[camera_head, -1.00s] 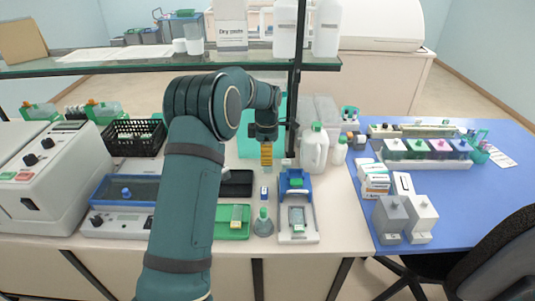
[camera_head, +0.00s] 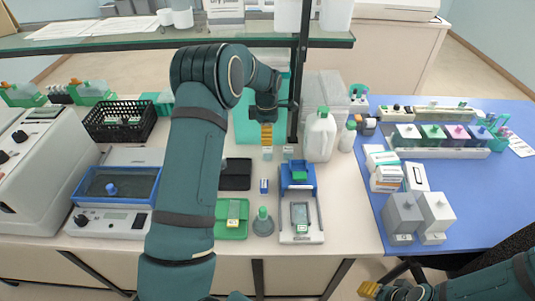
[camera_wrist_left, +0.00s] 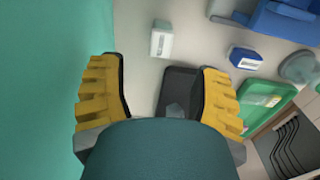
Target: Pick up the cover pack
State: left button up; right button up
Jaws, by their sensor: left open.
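Several small packs lie on the white bench: a blue-and-white one (camera_head: 264,186), and two pale ones with green, one (camera_head: 267,153) just below my left gripper (camera_head: 266,134) in the head view and one (camera_head: 288,153) to its right. I cannot tell for sure which is the cover pack. The wrist view shows a pale pack (camera_wrist_left: 162,40) beyond the gap between my left fingers (camera_wrist_left: 160,95) and the blue one (camera_wrist_left: 245,58) at the upper right. My left gripper is open and empty above the bench. My right gripper (camera_head: 369,289) shows only partly at the bottom.
A black tray (camera_head: 235,187), a green tray (camera_head: 225,232) and a blue-and-white device (camera_head: 283,175) stand near the packs. A shelf post (camera_head: 297,95) and white jug (camera_head: 320,140) are close to my left gripper. A teal surface (camera_wrist_left: 40,90) fills the wrist view's left side.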

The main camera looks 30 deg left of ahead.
aim_at(268, 149)
pick_arm(q)
jog(key=shift+d+f, duration=0.1)
jog(key=shift+f, duration=3.65)
grip_shut()
